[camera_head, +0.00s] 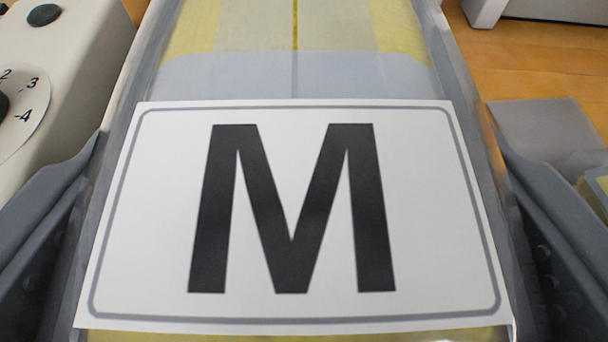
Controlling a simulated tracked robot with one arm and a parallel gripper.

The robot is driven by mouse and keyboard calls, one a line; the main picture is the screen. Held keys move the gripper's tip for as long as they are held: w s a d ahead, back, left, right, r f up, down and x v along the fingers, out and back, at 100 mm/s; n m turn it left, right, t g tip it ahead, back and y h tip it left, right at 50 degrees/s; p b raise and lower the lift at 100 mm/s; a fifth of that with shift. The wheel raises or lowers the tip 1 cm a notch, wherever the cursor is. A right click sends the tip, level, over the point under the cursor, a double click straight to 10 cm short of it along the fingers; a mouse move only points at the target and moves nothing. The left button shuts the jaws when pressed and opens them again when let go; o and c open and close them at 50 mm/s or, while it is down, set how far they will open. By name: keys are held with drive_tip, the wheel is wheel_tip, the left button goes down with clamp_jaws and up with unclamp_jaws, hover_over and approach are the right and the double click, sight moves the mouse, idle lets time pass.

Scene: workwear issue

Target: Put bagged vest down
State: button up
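The bagged vest (240,75) fills the middle of the camera_head view. It is a clear bag with yellow and grey cloth inside, and a white label (420,200) with a large black M lies on its near part. The grey fingers of my gripper (295,45) run along its left and right sides and appear closed against its edges. The bag's far end runs out of the top of the picture. Its underside is hidden, so I cannot tell whether it touches the surface below.
An orange-brown wooden surface (535,60) shows at the right. A cream machine with a numbered dial (28,112) stands close at the left. A flat translucent grey item (545,125) and a yellow-edged item (597,190) lie at the right. A whitish object (550,10) is at the top right.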

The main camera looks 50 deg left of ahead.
drive_tip(key=shift+f, duration=1.3)
drive_tip(key=shift+f+b, duration=0.3)
drive_tip(key=shift+f, duration=0.35)
drive_tip(key=o, duration=1)
drive_tip(key=shift+s+d+r, duration=0.1)
drive_tip(key=shift+r, duration=0.65)
drive_tip(key=v, duration=1.1)
drive_tip(key=shift+s+d, duration=0.25)
